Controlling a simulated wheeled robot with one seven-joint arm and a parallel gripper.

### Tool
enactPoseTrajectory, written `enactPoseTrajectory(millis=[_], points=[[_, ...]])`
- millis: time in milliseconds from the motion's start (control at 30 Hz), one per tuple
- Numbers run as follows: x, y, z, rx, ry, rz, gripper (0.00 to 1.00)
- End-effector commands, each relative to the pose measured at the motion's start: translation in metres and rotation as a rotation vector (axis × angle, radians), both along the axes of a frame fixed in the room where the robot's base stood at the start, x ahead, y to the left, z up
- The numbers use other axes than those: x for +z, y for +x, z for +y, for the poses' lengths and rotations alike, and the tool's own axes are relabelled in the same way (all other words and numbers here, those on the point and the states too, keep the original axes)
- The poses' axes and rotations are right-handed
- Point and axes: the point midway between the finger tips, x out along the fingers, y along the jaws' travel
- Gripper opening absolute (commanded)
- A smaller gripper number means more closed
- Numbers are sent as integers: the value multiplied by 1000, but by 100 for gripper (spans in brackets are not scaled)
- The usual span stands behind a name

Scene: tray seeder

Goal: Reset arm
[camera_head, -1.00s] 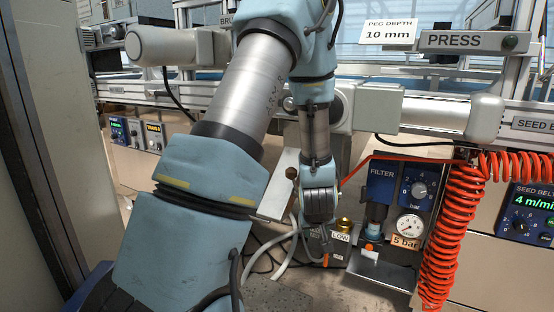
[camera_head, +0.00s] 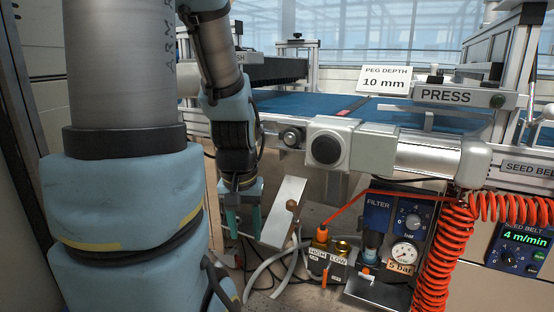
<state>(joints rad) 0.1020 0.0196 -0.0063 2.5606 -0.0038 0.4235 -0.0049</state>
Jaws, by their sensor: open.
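My blue-grey arm (camera_head: 125,200) fills the left of the head view, upright and close to the camera. Its far part hangs down at the centre-left, in front of the machine. My gripper (camera_head: 243,222) is at its lower end, pointing down, with two teal fingers apart. I see nothing between the fingers. The gripper is left of a tilted pale plate (camera_head: 283,212) and below the level of the machine's front rail. The arm hides part of the machine behind it.
The blue belt (camera_head: 300,103) runs behind the PRESS rail (camera_head: 460,96). A white motor housing (camera_head: 326,145) juts forward. Right of the gripper are the HIGH/LOW valve block (camera_head: 328,262), the FILTER panel (camera_head: 395,212) and a coiled orange hose (camera_head: 432,255). A grey cabinet (camera_head: 25,130) stands at left.

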Motion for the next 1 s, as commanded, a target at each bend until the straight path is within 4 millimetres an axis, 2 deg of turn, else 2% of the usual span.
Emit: enactPoseTrajectory(millis=[33, 700, 900, 1000], points=[[28, 0, 0, 0, 0, 0, 48], [239, 1, 0, 0, -1, -1, 48], [291, 1, 0, 0, -1, -1, 48], [306, 1, 0, 0, -1, -1, 48]])
